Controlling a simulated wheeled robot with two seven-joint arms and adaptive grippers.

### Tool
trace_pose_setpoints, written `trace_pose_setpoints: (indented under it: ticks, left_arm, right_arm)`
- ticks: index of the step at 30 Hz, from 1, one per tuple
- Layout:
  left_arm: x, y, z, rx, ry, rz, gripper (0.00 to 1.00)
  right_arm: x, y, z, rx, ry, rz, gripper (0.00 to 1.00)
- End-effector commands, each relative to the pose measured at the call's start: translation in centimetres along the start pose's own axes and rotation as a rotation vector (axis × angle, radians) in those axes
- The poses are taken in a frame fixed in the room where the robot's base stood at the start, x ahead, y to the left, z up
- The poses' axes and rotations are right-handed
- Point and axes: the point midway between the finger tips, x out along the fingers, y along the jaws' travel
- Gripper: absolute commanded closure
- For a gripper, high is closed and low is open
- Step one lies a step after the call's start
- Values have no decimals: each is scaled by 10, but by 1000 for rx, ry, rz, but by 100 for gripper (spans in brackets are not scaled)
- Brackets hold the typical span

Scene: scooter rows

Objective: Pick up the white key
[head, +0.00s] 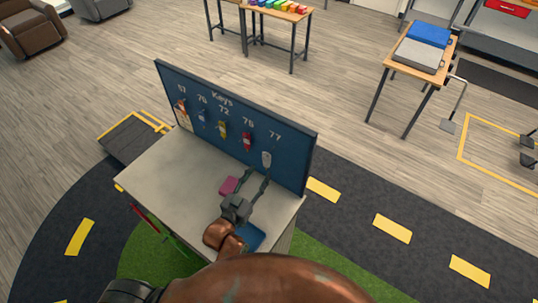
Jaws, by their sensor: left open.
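The white key (266,159) hangs on the blue key board (290,150), at its right end below the number 77. My left gripper (258,175) is over the grey counter, just in front of and below the white key. Its two fingers are spread apart, with nothing visible between them. The tips look close to the key, but I cannot tell whether they touch it. My right gripper is not in view.
A red key (247,140), a yellow key (222,128), a blue key (202,117) and an orange key (181,106) hang to the left. A pink item (229,186) and a blue item (250,237) lie on the counter (165,180). The counter's left part is clear.

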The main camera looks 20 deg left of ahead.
Motion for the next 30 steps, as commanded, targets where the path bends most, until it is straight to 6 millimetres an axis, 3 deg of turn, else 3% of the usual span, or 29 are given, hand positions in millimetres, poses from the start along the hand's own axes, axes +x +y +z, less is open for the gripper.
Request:
trace_pose_setpoints:
  ticks: [11, 16, 22, 25, 30]
  left_arm:
    - [45, -2, 1, 0, -1, -1, 59]
    - [67, -1, 3, 0, -1, 0, 59]
    - [72, -2, 4, 0, -1, 0, 59]
    - [72, -2, 5, 0, -2, 0, 59]
    - [71, -2, 5, 0, -2, 0, 70]
  right_arm:
    - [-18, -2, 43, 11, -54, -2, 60]
    - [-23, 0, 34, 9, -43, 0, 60]
    - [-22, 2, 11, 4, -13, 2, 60]
    - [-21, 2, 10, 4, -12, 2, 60]
    - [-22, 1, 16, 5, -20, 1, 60]
